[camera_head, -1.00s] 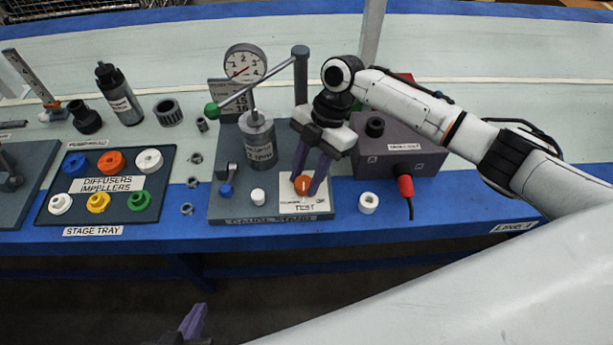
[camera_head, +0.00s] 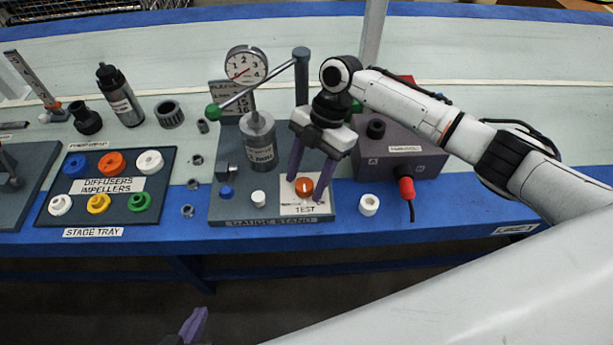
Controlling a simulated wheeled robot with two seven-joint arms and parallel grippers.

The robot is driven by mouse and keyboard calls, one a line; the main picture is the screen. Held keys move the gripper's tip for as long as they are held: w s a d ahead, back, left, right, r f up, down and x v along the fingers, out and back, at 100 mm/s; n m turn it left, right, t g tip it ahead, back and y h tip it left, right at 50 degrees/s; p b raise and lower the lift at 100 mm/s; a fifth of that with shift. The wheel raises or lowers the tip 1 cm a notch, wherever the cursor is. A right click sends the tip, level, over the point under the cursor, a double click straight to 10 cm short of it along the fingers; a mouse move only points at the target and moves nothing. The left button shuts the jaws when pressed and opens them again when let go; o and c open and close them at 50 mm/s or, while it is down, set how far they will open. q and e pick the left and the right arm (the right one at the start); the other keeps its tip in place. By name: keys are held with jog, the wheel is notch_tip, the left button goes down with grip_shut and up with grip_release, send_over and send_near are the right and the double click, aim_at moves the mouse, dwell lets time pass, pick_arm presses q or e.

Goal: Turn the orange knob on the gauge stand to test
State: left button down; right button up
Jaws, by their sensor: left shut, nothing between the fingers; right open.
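The orange knob (camera_head: 304,187) sits on a white plate (camera_head: 294,208) marked TEST, at the front right of the grey gauge stand (camera_head: 236,209). A pale mark shows on the knob, but its exact direction is hard to read. My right gripper (camera_head: 307,189) is open over the knob, with one purple finger on its left and one on its right. Gaps show between the fingers and the knob. The round dial gauge (camera_head: 246,66) stands above a grey cylinder (camera_head: 259,144). My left gripper (camera_head: 195,326) is shut and empty at the bottom edge, mostly out of frame.
A lever with a green ball (camera_head: 213,112) crosses the gauge post. A white cap (camera_head: 258,198) and blue knob (camera_head: 226,192) are left of the plate. A white ring (camera_head: 369,204) and dark box (camera_head: 400,158) are right. The stage tray (camera_head: 45,215) is left.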

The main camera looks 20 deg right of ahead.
jog(key=shift+r, duration=0.1)
jog(key=v, duration=1)
jog(key=shift+p, duration=0.3)
